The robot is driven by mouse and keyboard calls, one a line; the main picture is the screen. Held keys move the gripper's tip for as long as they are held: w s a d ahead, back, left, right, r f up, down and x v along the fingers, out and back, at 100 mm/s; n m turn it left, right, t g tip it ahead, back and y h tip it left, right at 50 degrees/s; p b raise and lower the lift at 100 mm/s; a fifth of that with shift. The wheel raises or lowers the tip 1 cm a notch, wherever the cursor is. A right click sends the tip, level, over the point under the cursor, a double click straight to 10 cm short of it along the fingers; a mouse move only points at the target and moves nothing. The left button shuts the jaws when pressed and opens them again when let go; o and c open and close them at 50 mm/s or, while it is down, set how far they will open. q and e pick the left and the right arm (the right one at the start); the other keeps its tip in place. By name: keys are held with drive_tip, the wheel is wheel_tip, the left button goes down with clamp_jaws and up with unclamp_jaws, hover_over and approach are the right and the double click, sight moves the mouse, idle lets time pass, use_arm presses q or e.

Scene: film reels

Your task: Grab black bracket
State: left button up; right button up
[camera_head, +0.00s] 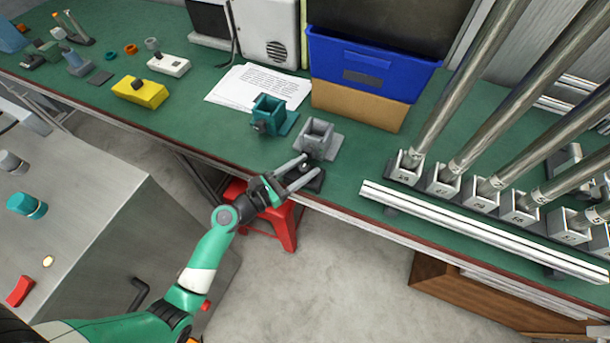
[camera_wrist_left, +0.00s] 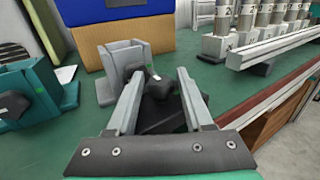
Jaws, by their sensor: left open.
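The black bracket (camera_head: 314,184) sits at the front edge of the green bench, with a dark flat base and a raised dark part. It also shows in the left wrist view (camera_wrist_left: 161,90). My left gripper (camera_head: 303,171) is open, and its two light grey fingers reach over the bracket. In the left wrist view, the raised part lies between the fingers, with no clear grip on it. The fingers hide part of the base. My right gripper is not in view.
A grey bracket (camera_head: 318,137) stands just behind, with a teal bracket (camera_head: 269,113) to its left. A white rail (camera_head: 470,228) runs along the bench's front right, before several upright metal tubes. A blue bin (camera_head: 368,68) stands on a cardboard box (camera_head: 359,106) at the back.

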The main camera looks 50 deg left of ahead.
use_arm(q)
drive_tip(key=shift+s, duration=0.1)
drive_tip(key=shift+c, duration=0.6)
clamp_jaws()
drive_tip(key=shift+r, duration=0.2)
drive_tip(key=shift+r+p, duration=0.3)
drive_tip(key=shift+p, duration=0.15)
drive_tip(key=r+p, duration=0.4)
drive_tip(key=shift+s+d+r, duration=0.1)
drive_tip(key=shift+s+d, duration=0.1)
drive_tip(key=shift+s, duration=0.15)
drive_tip(key=s+d+r+p, duration=0.2)
drive_tip(key=s+r+p, duration=0.1)
drive_tip(key=s, duration=0.3)
drive_tip(key=s+d+r+p, duration=0.3)
drive_tip(key=s+r+p, duration=0.1)
drive_tip(key=s+r, duration=0.1)
drive_tip(key=shift+s+d, duration=0.35)
drive_tip(key=shift+s, duration=0.1)
